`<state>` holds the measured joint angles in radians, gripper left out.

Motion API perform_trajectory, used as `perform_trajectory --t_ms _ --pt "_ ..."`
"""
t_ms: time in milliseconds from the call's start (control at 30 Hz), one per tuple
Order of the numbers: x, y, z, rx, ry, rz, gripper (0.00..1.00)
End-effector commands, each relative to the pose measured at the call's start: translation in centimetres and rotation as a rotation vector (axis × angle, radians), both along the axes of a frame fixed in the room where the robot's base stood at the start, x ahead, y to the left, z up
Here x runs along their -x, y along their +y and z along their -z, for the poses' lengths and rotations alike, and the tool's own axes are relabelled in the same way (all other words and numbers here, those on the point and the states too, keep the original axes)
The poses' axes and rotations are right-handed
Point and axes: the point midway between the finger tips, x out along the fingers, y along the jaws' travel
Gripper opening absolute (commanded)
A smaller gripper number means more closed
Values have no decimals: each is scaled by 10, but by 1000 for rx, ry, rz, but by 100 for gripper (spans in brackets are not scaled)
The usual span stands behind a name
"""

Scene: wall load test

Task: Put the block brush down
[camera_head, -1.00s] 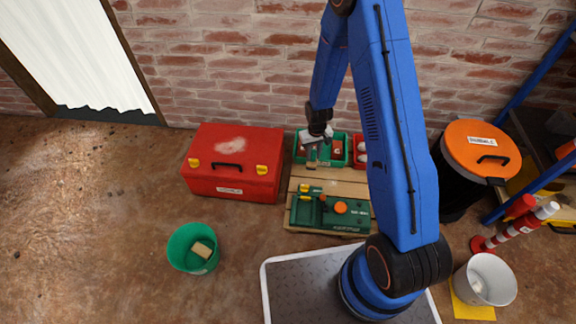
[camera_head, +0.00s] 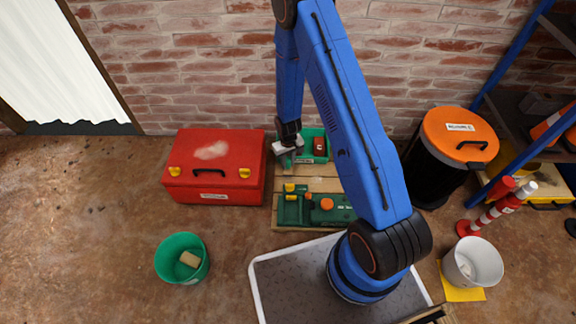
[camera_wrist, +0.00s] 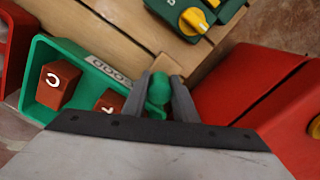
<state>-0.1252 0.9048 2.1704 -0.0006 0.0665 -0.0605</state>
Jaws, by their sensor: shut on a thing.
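My gripper (camera_head: 287,150) is shut on a green, rounded piece, which I take to be the handle of the block brush (camera_wrist: 158,90). In the wrist view it sits between the two grey fingers. A tan block end shows just beyond it; I cannot tell whether that belongs to the brush or the boards. The gripper is above the left edge of the wooden pallet (camera_head: 322,184), between the red toolbox (camera_head: 213,178) and the green bin (camera_head: 321,133). In the head view the brush is small and partly hidden, and I cannot tell whether it touches anything below.
The green bin holds brown lettered blocks (camera_wrist: 59,82). A green tool case with yellow and orange knobs (camera_head: 314,209) lies on the pallet's front. A green bucket (camera_head: 169,250) with a tan block stands front left. An orange-lidded bin (camera_head: 450,134) stands right.

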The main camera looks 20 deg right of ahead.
Motion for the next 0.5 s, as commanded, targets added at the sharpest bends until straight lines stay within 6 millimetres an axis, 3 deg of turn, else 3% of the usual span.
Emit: perform_trajectory --t_ms 167,500 --pt "1 0 21 0 2 0 0" --pt "0 0 23 0 1 0 0"
